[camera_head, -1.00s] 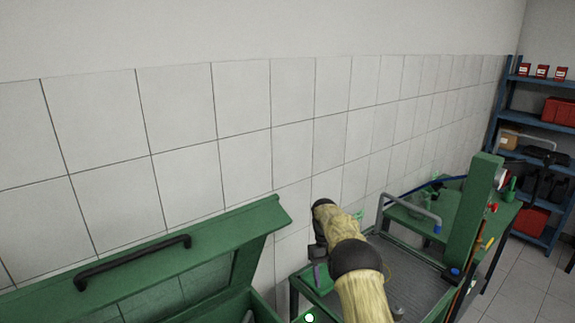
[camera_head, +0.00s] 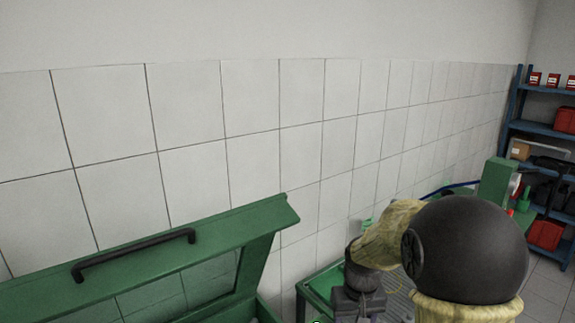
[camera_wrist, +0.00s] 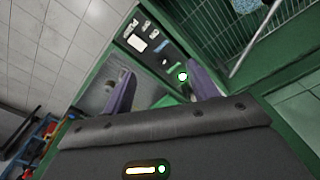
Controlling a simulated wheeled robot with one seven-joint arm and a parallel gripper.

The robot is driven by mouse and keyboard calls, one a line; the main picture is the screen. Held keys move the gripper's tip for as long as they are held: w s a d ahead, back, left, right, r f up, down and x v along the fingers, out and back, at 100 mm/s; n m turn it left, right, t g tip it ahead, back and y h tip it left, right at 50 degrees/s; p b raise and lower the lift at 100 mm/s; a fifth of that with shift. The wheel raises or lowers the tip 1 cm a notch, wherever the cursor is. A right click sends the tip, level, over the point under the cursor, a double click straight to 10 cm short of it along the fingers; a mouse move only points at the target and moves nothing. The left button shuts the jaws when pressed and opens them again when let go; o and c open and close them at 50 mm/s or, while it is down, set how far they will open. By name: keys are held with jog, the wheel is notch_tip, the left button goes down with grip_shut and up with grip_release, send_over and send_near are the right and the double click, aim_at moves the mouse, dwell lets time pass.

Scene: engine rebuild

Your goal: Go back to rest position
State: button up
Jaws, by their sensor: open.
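My gripper (camera_wrist: 162,82) shows in the wrist view with its two purple-grey fingers spread apart and nothing between them. Past the fingers are a green-framed panel (camera_wrist: 150,42) with small labels and dark parts, and a grey surface. In the head view my arm, in a yellowish sleeve with a large black joint, fills the lower right. Its dark wrist end is at the lower middle, above the green bench (camera_head: 322,281); the fingertips cannot be made out there.
A green cabinet with a raised, windowed lid (camera_head: 262,222) and black handle (camera_head: 135,255) stands at lower left, close to my wrist. A blue shelf (camera_head: 546,128) with red boxes is at the far right. The tiled wall (camera_head: 190,110) runs behind; space before its upper part is clear.

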jog(key=s+f+t+b, duration=0.1)
jog(key=s+f, duration=0.1)
jog(key=s, duration=1.1)
jog(key=shift+m+t+b, duration=0.3)
jog(key=shift+m+t, duration=0.1)
jog(key=shift+s, duration=0.2)
jog(key=shift+c, duration=0.5)
jog(key=shift+w+a, duration=0.1)
jog(key=shift+w, duration=0.05)
jog(key=c, duration=0.4)
jog(key=shift+a+f, duration=0.1)
